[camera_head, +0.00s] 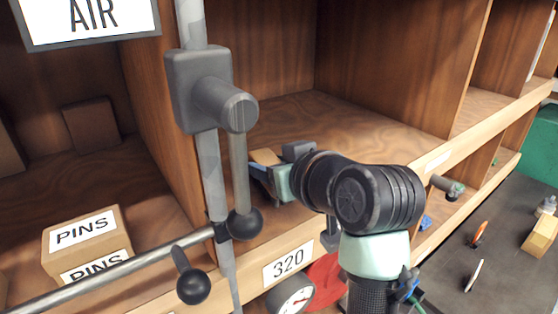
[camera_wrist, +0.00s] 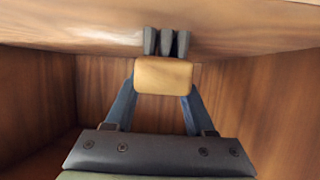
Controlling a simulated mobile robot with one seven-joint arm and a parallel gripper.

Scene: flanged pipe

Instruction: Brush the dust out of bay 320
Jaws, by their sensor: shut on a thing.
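Bay 320 is the wooden compartment (camera_head: 375,125) above the white 320 label (camera_head: 288,262) in the head view. My gripper (camera_head: 262,166) reaches into its front left part. In the wrist view my gripper (camera_wrist: 162,85) is shut on a brush (camera_wrist: 163,76) with a pale wooden block and dark bristle tufts. The tufts point toward a wooden surface of the bay, and I cannot tell whether they touch it. In the head view my arm and the pipe hide part of the bay. No dust can be clearly made out on the visible floor.
A grey vertical pipe (camera_head: 210,180) with a clamp and black-knobbed levers stands before the bay's left side. A rod (camera_head: 110,279) crosses the lower left. A PINS box (camera_head: 87,243) sits in the left bay. A gauge (camera_head: 291,297) is below the label.

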